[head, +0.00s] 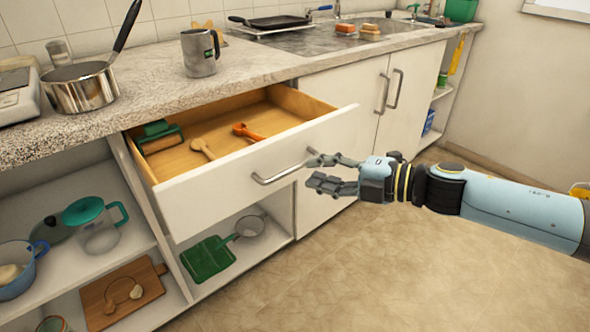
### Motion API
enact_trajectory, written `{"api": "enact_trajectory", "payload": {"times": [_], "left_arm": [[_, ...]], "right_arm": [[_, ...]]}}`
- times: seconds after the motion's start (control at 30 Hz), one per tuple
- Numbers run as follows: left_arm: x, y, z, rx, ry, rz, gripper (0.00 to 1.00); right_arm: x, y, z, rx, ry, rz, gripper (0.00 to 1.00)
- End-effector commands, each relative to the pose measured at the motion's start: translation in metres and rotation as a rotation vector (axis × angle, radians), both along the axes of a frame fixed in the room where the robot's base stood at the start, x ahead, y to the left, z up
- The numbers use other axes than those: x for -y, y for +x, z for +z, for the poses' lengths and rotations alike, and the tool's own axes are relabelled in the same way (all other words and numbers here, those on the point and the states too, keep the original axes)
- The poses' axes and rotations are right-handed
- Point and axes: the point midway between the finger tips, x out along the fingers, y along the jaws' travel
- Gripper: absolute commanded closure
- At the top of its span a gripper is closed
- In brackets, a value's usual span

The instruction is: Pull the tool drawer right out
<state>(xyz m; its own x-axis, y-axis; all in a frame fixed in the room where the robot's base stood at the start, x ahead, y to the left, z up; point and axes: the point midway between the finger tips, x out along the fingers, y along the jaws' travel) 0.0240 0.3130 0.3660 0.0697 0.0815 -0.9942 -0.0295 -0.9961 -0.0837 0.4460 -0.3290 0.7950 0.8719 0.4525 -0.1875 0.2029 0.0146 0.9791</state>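The tool drawer (245,165) under the counter stands pulled out, with its wooden inside showing. In it lie a green-handled tool (160,138) at the left, a wooden spoon (203,149) and an orange tool (246,132). Its bar handle (282,174) is on the white front. My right gripper (312,172) is at the right end of the handle, fingers apart and pointing left. I see nothing between the fingers, and cannot tell whether they touch the handle. My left gripper is not in view.
A saucepan (82,88) and a metal jug (200,54) stand on the counter (150,85). Below the drawer, an open shelf holds a green dustpan-like item (207,258) and a strainer (249,226). Closed cupboard doors (375,115) are to the right. The floor (400,270) in front is clear.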

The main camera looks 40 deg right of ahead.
Motion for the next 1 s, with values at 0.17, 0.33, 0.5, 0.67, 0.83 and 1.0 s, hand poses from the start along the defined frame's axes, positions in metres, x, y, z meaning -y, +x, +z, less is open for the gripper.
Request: {"api": "enact_trajectory", "payload": {"times": [0.17,0.33,0.5,0.67,0.83,1.0], "left_arm": [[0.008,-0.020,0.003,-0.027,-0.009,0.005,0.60],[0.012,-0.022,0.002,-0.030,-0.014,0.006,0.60],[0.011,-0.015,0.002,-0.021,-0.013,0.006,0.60],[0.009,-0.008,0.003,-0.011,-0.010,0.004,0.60],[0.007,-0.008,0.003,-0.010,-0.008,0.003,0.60],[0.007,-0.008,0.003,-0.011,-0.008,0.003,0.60]], "right_arm": [[-0.016,0.030,-0.004,0.003,0.005,-0.002,0.79],[-0.024,0.046,-0.009,0.001,0.002,-0.002,0.79],[-0.027,0.050,-0.011,-0.001,0.002,0.001,0.79],[-0.027,0.050,-0.011,-0.002,0.001,0.000,0.79],[-0.026,0.050,-0.011,-0.001,0.000,0.000,0.97],[-0.026,0.050,-0.011,0.000,0.001,0.000,1.00]]}}
